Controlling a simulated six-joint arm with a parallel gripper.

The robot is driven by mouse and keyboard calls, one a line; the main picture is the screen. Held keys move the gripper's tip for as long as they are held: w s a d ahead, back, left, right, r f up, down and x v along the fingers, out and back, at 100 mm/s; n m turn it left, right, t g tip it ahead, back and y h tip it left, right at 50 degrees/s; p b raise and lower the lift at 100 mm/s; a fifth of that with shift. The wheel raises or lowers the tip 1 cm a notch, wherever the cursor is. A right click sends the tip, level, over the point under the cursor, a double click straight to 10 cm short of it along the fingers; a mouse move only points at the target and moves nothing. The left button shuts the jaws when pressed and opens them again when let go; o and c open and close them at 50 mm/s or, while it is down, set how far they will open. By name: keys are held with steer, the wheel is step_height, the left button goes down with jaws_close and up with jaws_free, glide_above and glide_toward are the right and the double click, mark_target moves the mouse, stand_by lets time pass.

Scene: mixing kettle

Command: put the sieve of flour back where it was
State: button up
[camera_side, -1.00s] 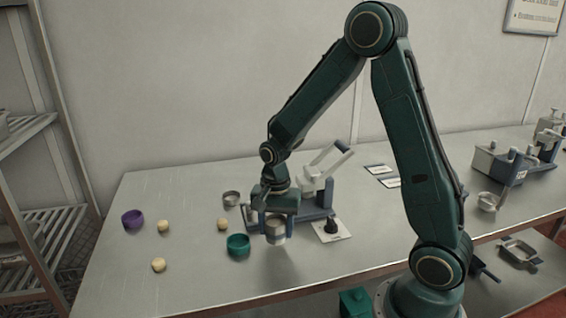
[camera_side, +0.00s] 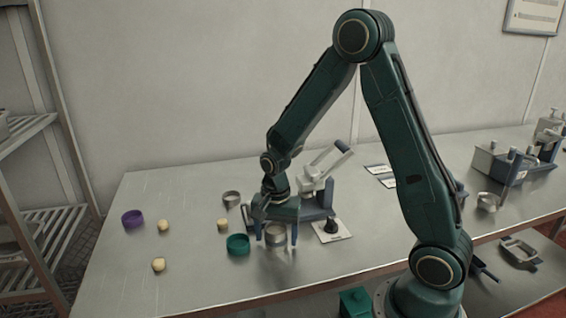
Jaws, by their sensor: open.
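The sieve (camera_side: 276,235), a round metal cup, stands on the table right of the teal bowl. Its contents cannot be made out at this size. My gripper (camera_side: 276,238) is open, pointing down, with one finger on each side of the sieve and a visible gap to each. The upper rim of the sieve is partly hidden by the gripper body.
A teal bowl (camera_side: 238,244) is close to the left finger. A small metal ring (camera_side: 231,198), a purple bowl (camera_side: 133,219) and several dough balls (camera_side: 158,265) lie further left. A lever device (camera_side: 317,190) stands just behind my gripper. The front table is clear.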

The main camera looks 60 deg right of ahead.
mark_target(276, 228)
steer(key=shift+r, duration=0.1)
step_height(276, 228, up, 12)
steer(key=shift+f, duration=0.25)
steer(key=shift+r, duration=0.35)
stand_by(0.7)
steer(key=s+a+r+n+t, duration=0.2)
steer(key=s+a+r+n, duration=0.1)
steer(key=s+r+n, duration=0.2)
steer(key=s+a+r+n+t, duration=0.3)
steer(key=s+r+n, duration=0.2)
steer(key=s+n, duration=0.4)
steer(key=s, duration=0.3)
steer(key=shift+s+a+t, duration=0.15)
steer(key=shift+a+t, duration=0.1)
steer(key=shift+t, duration=0.05)
